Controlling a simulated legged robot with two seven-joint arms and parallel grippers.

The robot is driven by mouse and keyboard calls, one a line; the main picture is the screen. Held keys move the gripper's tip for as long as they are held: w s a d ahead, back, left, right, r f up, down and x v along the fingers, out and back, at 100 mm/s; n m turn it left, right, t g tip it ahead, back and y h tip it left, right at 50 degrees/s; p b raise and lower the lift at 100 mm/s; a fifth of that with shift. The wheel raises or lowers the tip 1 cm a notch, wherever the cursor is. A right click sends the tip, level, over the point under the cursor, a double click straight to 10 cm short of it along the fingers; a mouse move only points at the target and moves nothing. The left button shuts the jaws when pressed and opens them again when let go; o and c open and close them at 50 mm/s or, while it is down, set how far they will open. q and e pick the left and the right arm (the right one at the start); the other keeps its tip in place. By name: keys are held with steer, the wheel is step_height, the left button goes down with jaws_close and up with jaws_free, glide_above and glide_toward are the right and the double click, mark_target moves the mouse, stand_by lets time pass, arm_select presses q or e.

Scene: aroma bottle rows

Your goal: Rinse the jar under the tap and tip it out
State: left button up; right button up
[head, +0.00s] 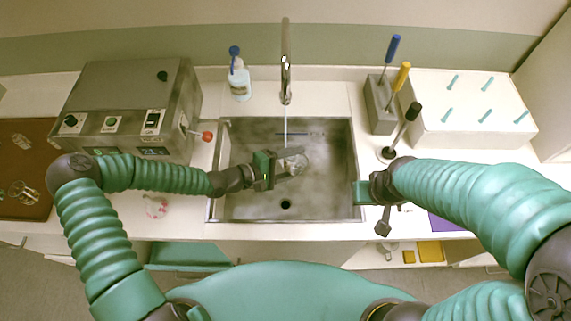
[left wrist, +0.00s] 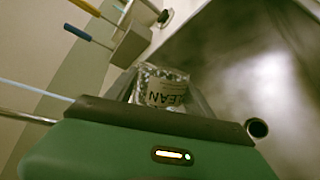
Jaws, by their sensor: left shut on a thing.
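My left gripper (head: 280,168) reaches into the sink from the left and is shut on a clear glass jar (head: 297,163). In the left wrist view the jar (left wrist: 162,88) sits between the fingers and carries a label on which "LEAN" can be read. The tap (head: 286,65) stands behind the sink (head: 240,197), and a thin stream of water (head: 285,125) runs down from it close to the jar. I cannot tell whether the stream enters the jar. My right gripper (head: 372,194) is at the sink's right edge; its fingers are not clear.
A grey machine (head: 130,95) stands left of the sink, and a spray bottle (head: 238,80) behind it. A grey block (head: 380,105) with coloured-handled tools and a white peg box (head: 465,110) stand at the right. The sink's front half is clear around the drain (head: 286,204).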

stand_by(0.5)
arm_select(q)
steer(key=shift+w+a+n+b, duration=0.1)
steer(key=shift+n+b, duration=0.2)
steer(key=shift+b, duration=0.05)
steer(key=shift+w+a+r+h, duration=0.1)
steer(key=shift+r+h, duration=0.05)
steer(key=shift+h, duration=0.15)
steer(key=shift+s+d+r+p, duration=0.15)
steer(key=shift+s+d+p, duration=0.05)
steer(key=shift+p, duration=0.3)
steer(key=shift+s+d+m+y+p, duration=0.1)
steer(key=shift+m+y+p, duration=0.3)
steer(key=shift+s+d+f+m, duration=0.1)
steer(key=shift+f+m, duration=0.15)
steer(key=shift+m, duration=0.05)
steer(key=shift+f, duration=0.2)
